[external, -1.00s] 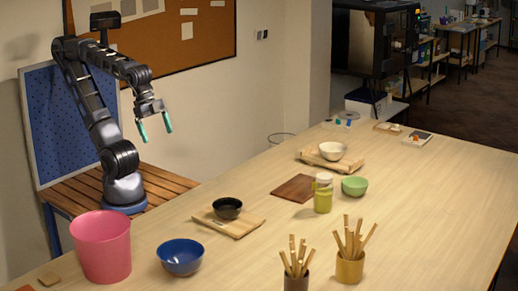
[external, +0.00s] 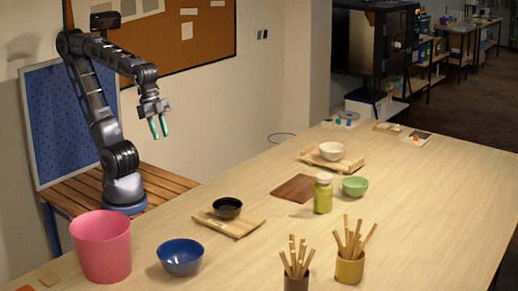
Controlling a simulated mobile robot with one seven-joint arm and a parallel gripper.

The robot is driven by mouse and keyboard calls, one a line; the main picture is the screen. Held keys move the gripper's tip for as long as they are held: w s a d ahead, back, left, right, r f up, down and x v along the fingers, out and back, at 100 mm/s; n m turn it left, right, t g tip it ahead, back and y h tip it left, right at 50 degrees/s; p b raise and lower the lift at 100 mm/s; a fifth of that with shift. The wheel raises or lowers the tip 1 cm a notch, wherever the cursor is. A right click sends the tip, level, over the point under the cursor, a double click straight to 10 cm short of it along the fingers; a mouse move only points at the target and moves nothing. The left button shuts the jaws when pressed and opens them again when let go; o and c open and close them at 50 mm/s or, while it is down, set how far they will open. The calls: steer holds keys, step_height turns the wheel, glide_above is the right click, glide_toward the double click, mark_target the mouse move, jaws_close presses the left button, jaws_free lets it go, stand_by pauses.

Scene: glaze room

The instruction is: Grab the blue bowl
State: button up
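The blue bowl (external: 181,257) stands upright on the table near its front left, just right of a pink bucket. It looks empty. My gripper (external: 159,127) hangs in the air above and behind the bowl, well clear of it, with its green-tipped fingers pointing down. The two fingers are apart with nothing between them.
The pink bucket (external: 101,249) stands tall beside the bowl. A black bowl (external: 227,208) sits on a wooden board (external: 240,229) behind it. Cups of sticks (external: 350,268), a yellow-green jar (external: 323,197) and a green bowl (external: 354,186) stand farther right. The table's right side is clear.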

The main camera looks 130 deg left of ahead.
steer(key=w+d+m+g+h, duration=0.1)
steer(key=w+d+m+h, duration=0.2)
steer(key=w, duration=0.7)
steer(key=m+g+h, duration=0.2)
steer(key=m+g, duration=0.1)
steer(key=m, duration=0.5)
glide_above(202, 253)
steer(key=a, duration=0.5)
step_height(202, 253, down, 14)
steer(key=shift+x, duration=5.75)
steer(key=shift+s+r, duration=0.1)
jaws_close()
